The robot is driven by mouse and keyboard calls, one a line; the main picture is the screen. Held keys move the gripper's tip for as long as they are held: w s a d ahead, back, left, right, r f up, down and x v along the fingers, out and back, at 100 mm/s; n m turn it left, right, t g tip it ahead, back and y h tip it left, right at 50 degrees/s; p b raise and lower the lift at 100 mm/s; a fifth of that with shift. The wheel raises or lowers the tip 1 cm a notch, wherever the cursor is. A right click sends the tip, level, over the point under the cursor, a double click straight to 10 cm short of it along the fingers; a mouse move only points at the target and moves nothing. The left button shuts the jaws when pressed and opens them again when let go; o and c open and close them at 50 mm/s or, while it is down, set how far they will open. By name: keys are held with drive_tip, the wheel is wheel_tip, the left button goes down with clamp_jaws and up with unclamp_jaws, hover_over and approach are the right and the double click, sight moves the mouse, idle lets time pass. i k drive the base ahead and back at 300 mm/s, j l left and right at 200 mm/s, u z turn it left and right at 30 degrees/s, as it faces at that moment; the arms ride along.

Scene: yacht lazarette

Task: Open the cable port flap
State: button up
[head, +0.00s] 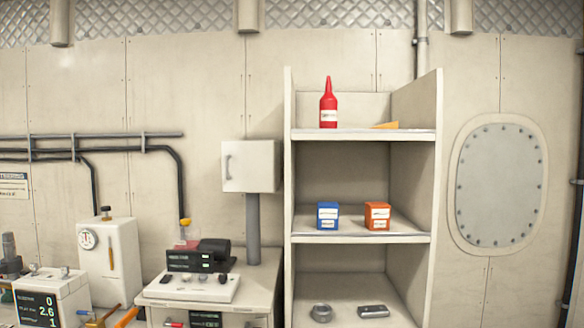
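Nothing in the head view is labelled as a cable port flap, so I cannot tell for certain which part it is. A small white box (251,166) on a grey post (253,229) has a front panel with a bar handle (228,166) at its left side. That front looks shut. An oval grey plate (498,186) ringed with bolts is set in the wall at the right and lies closed. My gripper is not in view.
An open shelf unit (364,238) holds a red bottle (328,105), a blue box (327,216), an orange box (377,216) and a tape roll (321,313). Left of it, a bench (264,290) carries instruments (197,257). Dark pipes (110,136) run along the left wall.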

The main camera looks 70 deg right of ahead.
sight(247, 167)
drive_tip(key=z, duration=1.9)
drive_tip(key=i+j, duration=0.2)
drive_tip(key=j, duration=0.05)
